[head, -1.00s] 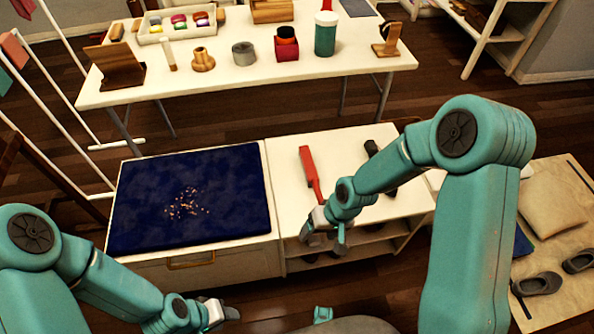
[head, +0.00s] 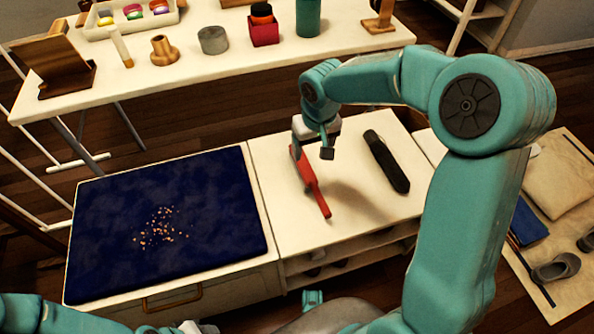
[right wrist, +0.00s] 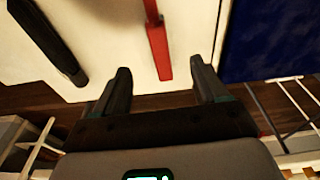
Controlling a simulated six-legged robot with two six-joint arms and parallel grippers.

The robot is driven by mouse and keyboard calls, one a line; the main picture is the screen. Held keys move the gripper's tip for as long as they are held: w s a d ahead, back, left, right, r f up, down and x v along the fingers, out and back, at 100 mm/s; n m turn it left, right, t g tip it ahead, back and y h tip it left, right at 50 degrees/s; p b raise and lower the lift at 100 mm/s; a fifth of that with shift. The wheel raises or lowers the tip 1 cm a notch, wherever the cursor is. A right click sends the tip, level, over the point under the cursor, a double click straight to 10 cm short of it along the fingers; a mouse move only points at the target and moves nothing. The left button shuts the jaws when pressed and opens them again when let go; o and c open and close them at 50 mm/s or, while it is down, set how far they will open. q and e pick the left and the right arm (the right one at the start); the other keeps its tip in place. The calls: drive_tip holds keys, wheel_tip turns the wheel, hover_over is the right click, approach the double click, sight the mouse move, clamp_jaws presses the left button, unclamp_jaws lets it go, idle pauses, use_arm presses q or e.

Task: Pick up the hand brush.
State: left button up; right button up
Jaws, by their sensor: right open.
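The red hand brush (head: 314,187) lies on the white top of the low cabinet, its narrow handle pointing to the front. In the right wrist view its wide red end (right wrist: 159,52) lies just beyond and between my fingertips. My right gripper (head: 313,147) is over the wide end, partly covering it in the head view. In the right wrist view my right gripper (right wrist: 160,70) is open with nothing between the fingers. My left gripper (head: 190,328) shows only partly at the bottom edge, and its jaws cannot be made out.
A long black object (head: 386,161) lies to the right of the brush. A dark blue cushion (head: 168,212) with scattered crumbs (head: 158,229) lies to the left. A white table (head: 190,95) with several items stands behind. The white top (head: 290,225) in front is clear.

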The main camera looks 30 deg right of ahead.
drive_tip(key=b, duration=0.3)
hover_over(310, 178)
drive_tip(key=f, duration=1)
drive_tip(key=shift+s+a+f, duration=0.25)
drive_tip(key=shift+s+f, duration=0.05)
drive_tip(key=shift+f, duration=0.05)
drive_tip(key=f, duration=0.1)
drive_tip(key=f+b, duration=0.1)
drive_tip(key=f, duration=0.1)
drive_tip(key=f+b, duration=0.1)
drive_tip(key=f, duration=0.1)
drive_tip(key=shift+w+d+f, duration=0.15)
drive_tip(key=shift+w+d, duration=0.1)
drive_tip(key=shift+d, duration=0.05)
drive_tip(key=shift+c, duration=0.3)
drive_tip(key=c, duration=1.1)
wheel_tip(310, 178, up, 20)
drive_tip(key=p, duration=0.6)
drive_tip(key=shift+o, duration=1.4)
drive_tip(key=shift+c, duration=0.4)
